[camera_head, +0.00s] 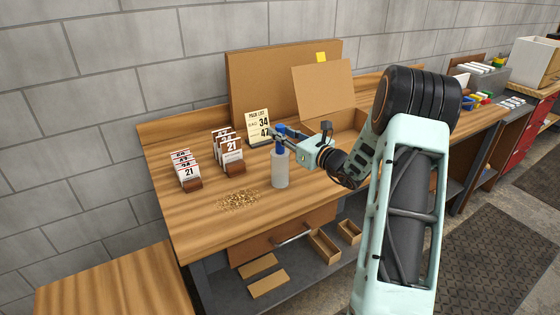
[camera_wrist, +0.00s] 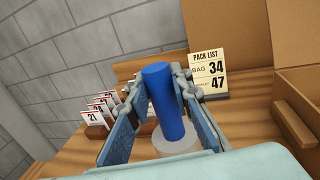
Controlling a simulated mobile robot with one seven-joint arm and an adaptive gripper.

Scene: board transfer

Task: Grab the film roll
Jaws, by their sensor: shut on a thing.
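The film roll (camera_head: 280,172) stands upright on the wooden workbench (camera_head: 245,222), a pale translucent cylinder with a blue core or handle on top. In the wrist view its blue handle (camera_wrist: 163,100) rises between the fingers, with the pale roll below it. My gripper (camera_head: 278,136) comes in from the right at the handle's height. Its two fingers (camera_wrist: 161,82) are on either side of the blue handle and shut on it. The roll's base seems to rest on the bench; I cannot tell whether there is a small gap.
A pack list sign (camera_head: 258,126) stands close behind the roll, showing BAG 34 and 47. Numbered card holders (camera_head: 187,170) stand at the left. Small brown grains (camera_head: 239,199) lie in front. An open cardboard box (camera_head: 345,118) sits behind my arm.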

